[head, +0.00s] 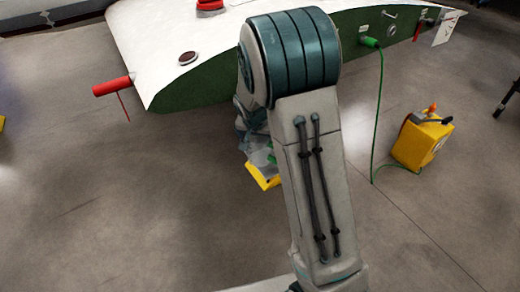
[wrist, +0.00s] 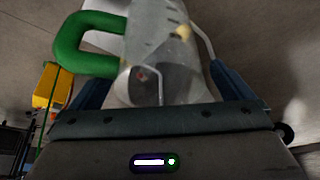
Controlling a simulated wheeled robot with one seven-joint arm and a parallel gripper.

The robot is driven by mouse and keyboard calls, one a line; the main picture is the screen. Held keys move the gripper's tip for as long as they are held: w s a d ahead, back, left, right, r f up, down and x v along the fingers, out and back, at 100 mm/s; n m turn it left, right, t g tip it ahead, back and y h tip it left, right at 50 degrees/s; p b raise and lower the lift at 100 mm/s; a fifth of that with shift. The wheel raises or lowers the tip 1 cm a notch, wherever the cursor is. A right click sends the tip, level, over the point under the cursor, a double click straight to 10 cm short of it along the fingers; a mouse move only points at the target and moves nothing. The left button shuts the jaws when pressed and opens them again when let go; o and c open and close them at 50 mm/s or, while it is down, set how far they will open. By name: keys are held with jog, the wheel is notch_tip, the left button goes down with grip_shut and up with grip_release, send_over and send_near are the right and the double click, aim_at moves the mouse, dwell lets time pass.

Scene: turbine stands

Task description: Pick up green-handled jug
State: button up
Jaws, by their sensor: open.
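The green-handled jug (wrist: 165,45) fills the upper middle of the wrist view, a translucent grey-white body. Its thick green loop handle (wrist: 88,42) sticks out to the left. My gripper (wrist: 160,78) is open. Its two blue fingers stand on either side of the jug's body, with the handle outside the left finger. I cannot tell whether either finger touches the jug. In the head view, my arm hides most of the gripper and jug. A small pale and green patch of the jug (head: 259,157) shows left of the arm.
A white and green wing-like panel (head: 150,40) with a red rod (head: 112,87) spans the back. A yellow box (head: 422,140) stands on the floor at right, near a hanging green cable (head: 377,120). A yellow piece (head: 265,181) shows under the jug.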

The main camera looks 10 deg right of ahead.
jog(key=shift+x, duration=0.85)
jog(key=shift+r, duration=0.1)
jog(key=c, duration=1.2)
jog(key=s+a, duration=0.2)
jog(key=s, duration=0.3)
jog(key=s+a, duration=0.3)
jog(key=s, duration=0.2)
jog(key=s+a, duration=0.3)
jog(key=s, duration=0.3)
jog(key=shift+a+r, duration=0.15)
jog(key=shift+r, duration=0.15)
